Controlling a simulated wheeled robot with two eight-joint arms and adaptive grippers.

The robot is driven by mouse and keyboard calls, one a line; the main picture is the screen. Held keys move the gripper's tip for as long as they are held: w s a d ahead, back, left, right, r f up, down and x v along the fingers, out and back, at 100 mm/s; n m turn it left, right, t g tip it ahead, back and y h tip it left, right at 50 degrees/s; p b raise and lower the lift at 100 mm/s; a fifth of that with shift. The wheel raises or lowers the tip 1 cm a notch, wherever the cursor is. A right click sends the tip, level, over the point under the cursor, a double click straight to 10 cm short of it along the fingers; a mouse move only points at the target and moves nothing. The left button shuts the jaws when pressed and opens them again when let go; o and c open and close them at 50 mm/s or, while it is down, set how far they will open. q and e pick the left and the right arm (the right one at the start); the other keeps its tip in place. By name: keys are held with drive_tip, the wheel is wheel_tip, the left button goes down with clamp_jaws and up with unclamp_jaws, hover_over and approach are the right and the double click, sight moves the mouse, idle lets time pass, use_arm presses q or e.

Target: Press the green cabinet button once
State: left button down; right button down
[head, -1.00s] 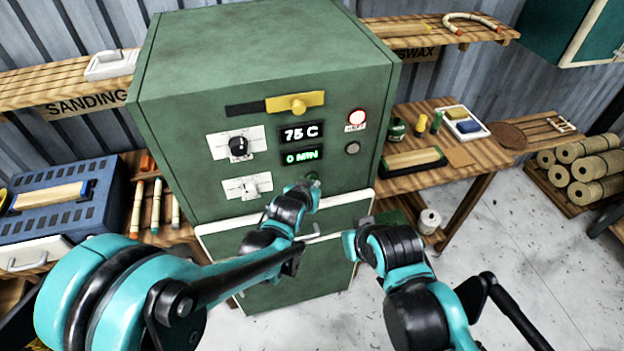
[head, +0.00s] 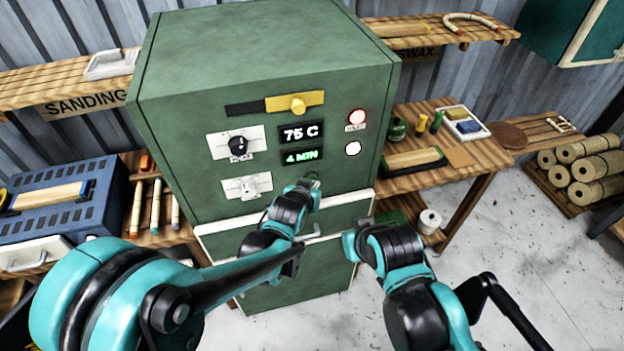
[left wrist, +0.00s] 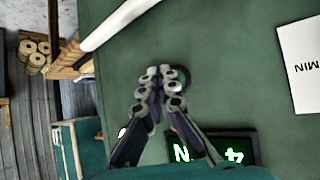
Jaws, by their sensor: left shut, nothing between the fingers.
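The green cabinet (head: 260,75) stands in front of me with its control panel facing me. Its small round green button (left wrist: 184,80) shows beside the fingertips in the left wrist view; in the head view it is mostly hidden behind my left gripper (head: 310,183). My left gripper, also in the left wrist view (left wrist: 160,74), is shut and empty, its fingertips at the button; I cannot tell whether they touch it. The timer display (head: 301,157) reads 4 MIN. My right gripper (head: 357,236) is low before the cabinet's front; its fingers are unclear.
Workbenches with tools flank the cabinet.

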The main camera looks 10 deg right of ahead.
use_arm(q)
drive_tip(key=shift+s, duration=0.45)
drive_tip(key=shift+s, duration=0.1)
drive_tip(key=s, duration=0.4)
drive_tip(key=shift+s, duration=0.4)
idle(0.6)
drive_tip(key=s+a+n+y+b, duration=0.3)
drive_tip(key=a+b, duration=0.2)
drive_tip(key=a, duration=1.4)
drive_tip(key=s+a+f+n+g+y+b, duration=0.2)
drive_tip(key=s+a+f+b, duration=0.1)
drive_tip(key=s+a, duration=0.8)
drive_tip(key=shift+s+a+f+n+b, duration=0.15)
drive_tip(key=shift+s+a+n+b, duration=0.25)
drive_tip(key=shift+a, duration=0.7)
